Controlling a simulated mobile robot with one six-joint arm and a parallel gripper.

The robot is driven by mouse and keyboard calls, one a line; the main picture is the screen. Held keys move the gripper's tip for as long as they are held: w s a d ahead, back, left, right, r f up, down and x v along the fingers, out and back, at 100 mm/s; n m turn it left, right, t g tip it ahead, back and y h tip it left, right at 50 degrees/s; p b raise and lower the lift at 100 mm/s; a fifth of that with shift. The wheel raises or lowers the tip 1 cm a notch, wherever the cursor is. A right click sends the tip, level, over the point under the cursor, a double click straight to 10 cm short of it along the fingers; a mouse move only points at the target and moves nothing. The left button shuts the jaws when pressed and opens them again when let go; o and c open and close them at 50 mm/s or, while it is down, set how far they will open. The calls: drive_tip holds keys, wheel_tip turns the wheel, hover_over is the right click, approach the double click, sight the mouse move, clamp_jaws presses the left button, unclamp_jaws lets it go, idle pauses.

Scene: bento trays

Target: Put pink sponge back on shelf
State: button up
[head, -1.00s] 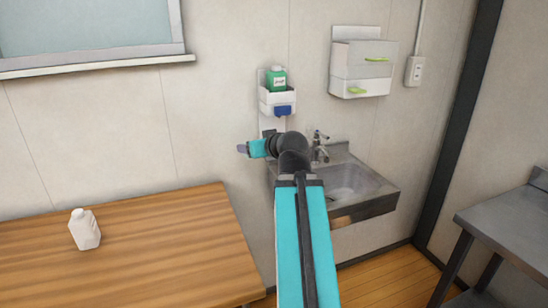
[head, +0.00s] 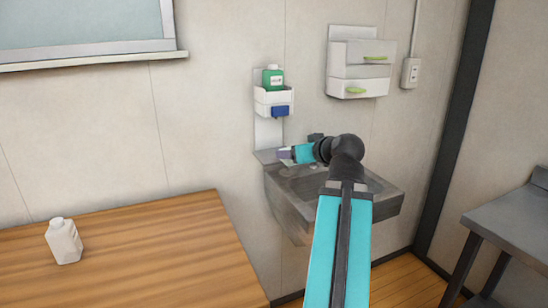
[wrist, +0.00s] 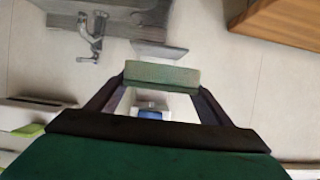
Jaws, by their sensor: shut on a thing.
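My gripper (wrist: 162,76) is shut on a grey-green rectangular block, seemingly the sponge (wrist: 162,72); no pink thing shows. The block spans between both fingertips in the wrist view. In the head view my gripper (head: 285,154) points left, by the lower end of a white wall panel (head: 268,132), and the block cannot be made out clearly there. A small grey ledge (wrist: 158,50) at the panel's end shows just beyond the block in the wrist view. Whether the block touches it cannot be told. The panel also carries a white holder (head: 268,104).
A wooden table (head: 140,255) with a white bottle (head: 64,242) is left.

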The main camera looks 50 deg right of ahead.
drive_tip(key=w, duration=0.1)
drive_tip(key=w+d+p, duration=0.1)
drive_tip(key=w, duration=0.1)
drive_tip(key=w+d, duration=0.1)
drive_tip(key=w, duration=0.1)
drive_tip(key=shift+w+d, duration=0.1)
drive_tip(key=shift+d, duration=0.1)
drive_tip(key=shift+w+p, duration=0.1)
drive_tip(key=shift+p, duration=0.5)
drive_tip(key=w+p, duration=0.1)
drive_tip(key=p, duration=0.3)
drive_tip(key=d+p, duration=0.1)
drive_tip(key=p, duration=0.4)
drive_tip(key=shift+w, duration=0.35)
drive_tip(key=p, duration=0.5)
drive_tip(key=shift+w, duration=0.15)
drive_tip(key=p, duration=0.6)
drive_tip(key=shift+f, duration=0.2)
